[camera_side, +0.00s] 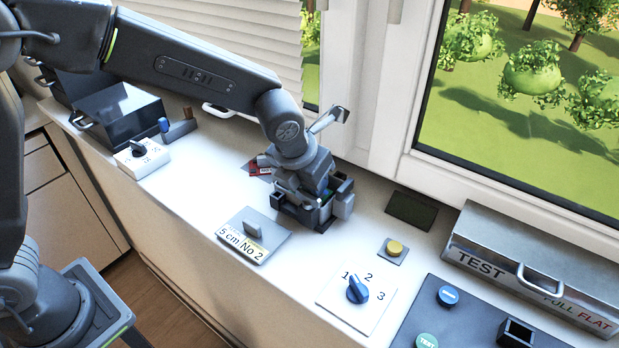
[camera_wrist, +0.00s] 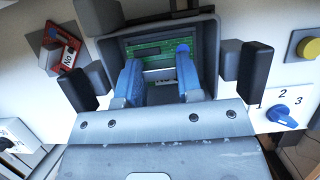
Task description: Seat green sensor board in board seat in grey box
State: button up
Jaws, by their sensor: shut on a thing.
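The grey box (camera_side: 285,207) stands on the white sill in the side view, right under my wrist. In the wrist view its dark rim (camera_wrist: 207,27) surrounds the opening. The green sensor board (camera_wrist: 150,46) shows inside the opening, at and between the blue fingertips. My gripper (camera_wrist: 159,66) reaches down into the box, its fingers apart and shut on the board. In the side view my gripper (camera_side: 324,194) is mostly hidden by my wrist and the box walls. The board seat is hidden, and I cannot tell how deep the board sits.
A "5 cm No 2" plate (camera_side: 253,237), a yellow button (camera_side: 395,247), a blue dial (camera_side: 357,290) and a metal TEST case (camera_side: 540,270) are nearby. The window frame stands close behind.

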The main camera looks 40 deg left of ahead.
jog(key=shift+s+a+f, duration=0.1)
jog(key=shift+s+f, duration=0.1)
jog(key=shift+f, duration=0.35)
dwell(0.6)
